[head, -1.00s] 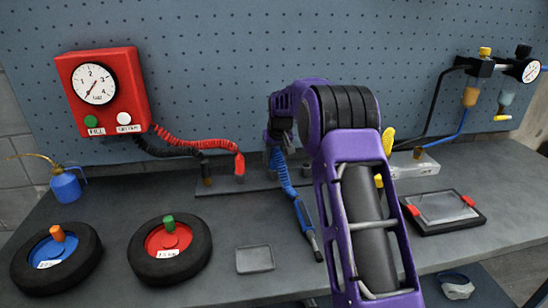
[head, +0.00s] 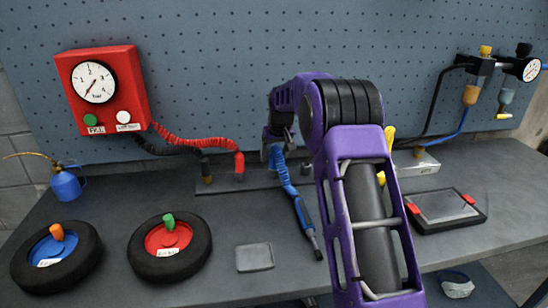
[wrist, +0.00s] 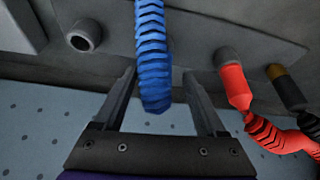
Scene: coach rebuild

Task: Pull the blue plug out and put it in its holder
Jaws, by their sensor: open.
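In the wrist view my gripper (wrist: 163,88) is open, with its two fingers either side of the blue coiled hose (wrist: 152,50). The hose passes between the fingers with room on both sides. The blue plug itself cannot be made out; the hose covers that place. In the head view my gripper (head: 267,153) is partly hidden behind my arm, close to the rail at the back of the bench. There the blue hose (head: 283,175) runs forward to a blue tool (head: 304,220) on the bench. An empty grey socket (wrist: 85,36) stands left of the hose in the wrist view.
A red plug (wrist: 234,85) and a black plug (wrist: 287,92) sit close on the right in the wrist view. The red gauge box (head: 103,92) hangs on the pegboard. Two wheels, a small grey tray (head: 254,257) and a framed tablet (head: 443,208) lie on the bench.

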